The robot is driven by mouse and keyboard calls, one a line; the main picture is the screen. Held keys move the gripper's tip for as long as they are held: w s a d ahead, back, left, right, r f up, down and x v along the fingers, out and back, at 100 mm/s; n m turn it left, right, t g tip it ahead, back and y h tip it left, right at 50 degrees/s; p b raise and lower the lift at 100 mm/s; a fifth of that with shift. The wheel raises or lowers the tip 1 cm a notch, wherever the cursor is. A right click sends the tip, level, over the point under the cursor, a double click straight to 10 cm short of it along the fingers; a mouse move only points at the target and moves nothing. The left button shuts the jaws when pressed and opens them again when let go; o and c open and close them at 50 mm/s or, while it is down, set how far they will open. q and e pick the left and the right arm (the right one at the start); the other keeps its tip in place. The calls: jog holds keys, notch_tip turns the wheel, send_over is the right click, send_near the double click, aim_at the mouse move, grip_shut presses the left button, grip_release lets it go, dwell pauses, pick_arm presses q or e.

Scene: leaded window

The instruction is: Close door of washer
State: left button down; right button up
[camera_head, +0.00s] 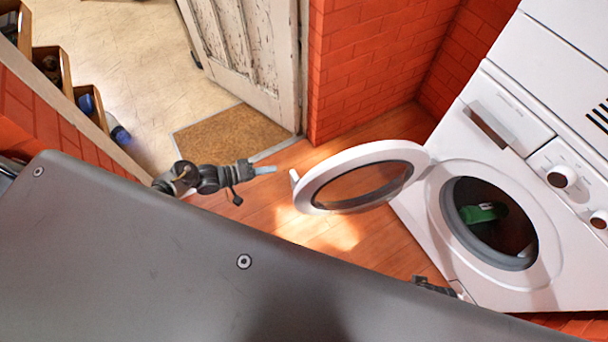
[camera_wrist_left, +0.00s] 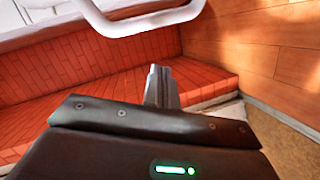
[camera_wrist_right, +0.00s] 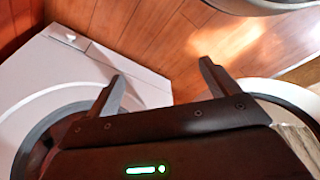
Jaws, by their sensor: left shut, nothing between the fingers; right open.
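The white washer (camera_head: 425,215) stands at the right in the head view. Its round door (camera_head: 372,150) is swung wide open to the left of the drum opening (camera_head: 490,222), with a green item visible inside. My left gripper (camera_head: 272,170) is shut and empty, just left of the door's outer edge, with a visible gap. In the left wrist view, my shut fingers (camera_wrist_left: 161,86) are below the white door rim (camera_wrist_left: 145,20). My right gripper (camera_wrist_right: 163,85) is open and empty, close to the washer front (camera_wrist_right: 75,75); in the head view it is mostly hidden.
A red brick wall (camera_head: 365,60) stands behind the washer. A worn white house door (camera_head: 240,45) and a brown mat (camera_head: 228,138) are at the upper left. Wooden boxes (camera_head: 50,65) line the far left. Wood floor (camera_head: 290,220) lies clear under the washer door.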

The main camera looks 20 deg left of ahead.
pick_arm(q)
notch_tip(320, 180, up, 10)
jog(key=g+h+b, duration=0.4)
jog(key=h, duration=0.1)
jog(key=d+p, duration=0.1)
jog(key=d, duration=1.1)
jog(key=shift+w+n+t, duration=0.15)
jog(key=shift+n+t, duration=0.25)
pick_arm(e)
jog(key=w+v, duration=0.2)
jog(key=v, duration=0.6)
jog(key=shift+r+t, duration=0.25)
jog(key=shift+t, duration=0.05)
pick_arm(q)
jog(key=shift+d+f, duration=0.1)
jog(key=shift+d, duration=0.05)
pick_arm(e)
jog(key=shift+r, duration=0.1)
